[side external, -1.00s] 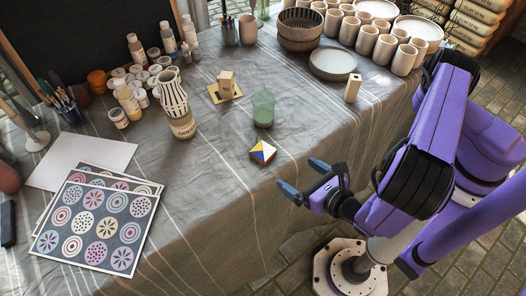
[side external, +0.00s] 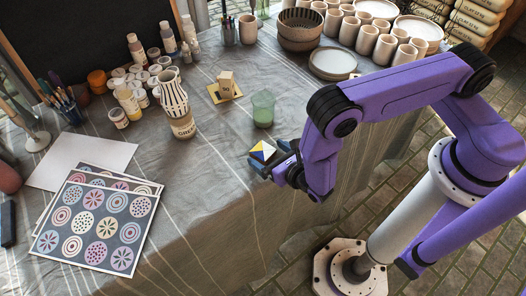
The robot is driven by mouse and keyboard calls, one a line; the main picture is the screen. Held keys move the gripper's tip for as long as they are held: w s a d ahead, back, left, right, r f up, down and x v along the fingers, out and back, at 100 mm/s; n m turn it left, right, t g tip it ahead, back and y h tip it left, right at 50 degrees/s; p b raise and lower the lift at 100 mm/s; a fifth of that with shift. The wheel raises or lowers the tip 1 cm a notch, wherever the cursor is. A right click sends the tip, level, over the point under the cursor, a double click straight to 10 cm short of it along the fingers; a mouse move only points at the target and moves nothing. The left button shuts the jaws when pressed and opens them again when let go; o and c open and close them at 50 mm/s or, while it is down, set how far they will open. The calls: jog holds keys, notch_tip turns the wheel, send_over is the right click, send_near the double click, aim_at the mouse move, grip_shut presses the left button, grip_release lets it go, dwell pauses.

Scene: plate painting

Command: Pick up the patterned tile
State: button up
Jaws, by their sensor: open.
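The patterned tile (side external: 263,151) is a small block with blue, yellow and white triangles on top. It sits on the grey cloth near the table's front edge, in the middle of the side external view. My gripper (side external: 270,160) is low at the tile, reaching in from the right. Its jaws are open. One fingertip shows at the tile's near side, the other towards its far right. Whether the fingers touch the tile cannot be told.
A green glass (side external: 263,109) stands just behind the tile. A wooden cube on a yellow-edged base (side external: 225,91) and a striped vase (side external: 178,112) stand farther back left. Patterned sheets (side external: 97,222) lie at the left. The cloth (side external: 212,178) left of the tile is clear.

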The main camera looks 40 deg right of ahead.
jog(key=shift+x, duration=0.8)
jog(key=shift+c, duration=0.3)
jog(key=c, duration=1.2)
jog(key=shift+r, duration=0.1)
